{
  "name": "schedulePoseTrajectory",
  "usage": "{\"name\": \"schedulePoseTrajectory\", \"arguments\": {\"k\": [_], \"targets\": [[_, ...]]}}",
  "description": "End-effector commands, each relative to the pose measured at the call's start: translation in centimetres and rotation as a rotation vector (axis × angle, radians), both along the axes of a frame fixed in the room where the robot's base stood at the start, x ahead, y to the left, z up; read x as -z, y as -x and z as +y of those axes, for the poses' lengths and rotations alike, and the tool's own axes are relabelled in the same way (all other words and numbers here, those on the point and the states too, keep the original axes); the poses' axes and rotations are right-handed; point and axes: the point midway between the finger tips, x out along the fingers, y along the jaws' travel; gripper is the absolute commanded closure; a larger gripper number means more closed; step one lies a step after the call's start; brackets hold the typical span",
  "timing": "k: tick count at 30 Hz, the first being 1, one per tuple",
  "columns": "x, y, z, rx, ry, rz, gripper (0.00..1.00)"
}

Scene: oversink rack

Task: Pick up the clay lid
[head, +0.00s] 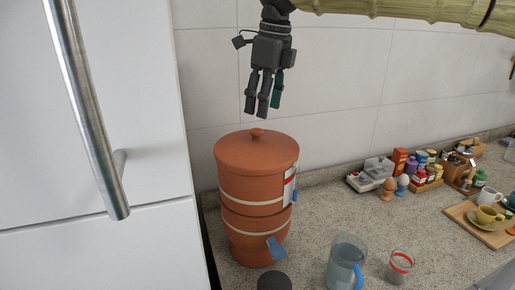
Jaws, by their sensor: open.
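The clay lid (257,150) is a round terracotta disc with a small knob (257,134) at its centre. It rests on top of a tall clay water filter (247,222) with pale bands, a label and a blue tap low on its front. My gripper (262,112) is dark grey with a teal part on one finger. It points downward, open and empty, above the lid and apart from it. The gap between fingertips and knob is small in the picture; its true depth is hard to tell.
A white cabinet with a long metal handle (90,115) stands close on the left. A clear pitcher (345,262), a glass (400,266) and a dark round object (274,281) are in front. Eggs, jars and a wooden tray with cups (468,221) fill the right counter.

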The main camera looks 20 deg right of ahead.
Motion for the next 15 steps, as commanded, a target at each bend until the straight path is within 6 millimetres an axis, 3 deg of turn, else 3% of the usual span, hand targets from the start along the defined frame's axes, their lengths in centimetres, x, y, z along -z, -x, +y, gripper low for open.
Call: {"name": "schedulePoseTrajectory", "arguments": {"k": [6,15], "targets": [[2.6,-0.3,0.3,-0.001,0.002,0.003,0.47],[4.4,-0.7,0.6,0.001,0.002,0.002,0.47]]}}
